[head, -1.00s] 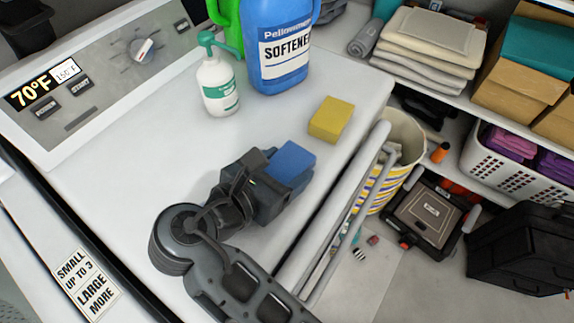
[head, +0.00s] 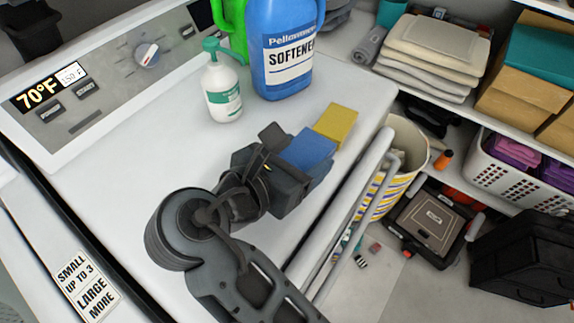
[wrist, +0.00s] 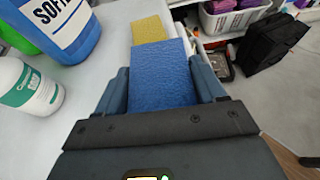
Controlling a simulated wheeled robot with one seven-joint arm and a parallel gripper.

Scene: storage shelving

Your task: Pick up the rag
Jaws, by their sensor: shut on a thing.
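A blue, finely textured flat block (head: 308,150), the most rag-like thing near me, is between the fingers of my gripper (head: 292,163). My gripper is shut on it. In the wrist view the blue block (wrist: 162,75) juts forward from between the two dark fingers. Whether it touches the white top below cannot be told. A yellow sponge-like block (head: 336,123) lies just beyond it on the white machine top (head: 130,150). The blue block overlaps the yellow one's near edge in both views.
A white pump bottle (head: 222,92) and a blue softener jug (head: 283,55) stand behind on the machine top. A grey rail (head: 340,210) and a striped bin (head: 405,165) are to the right. Shelves hold folded towels (head: 432,45) and a white basket (head: 510,180).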

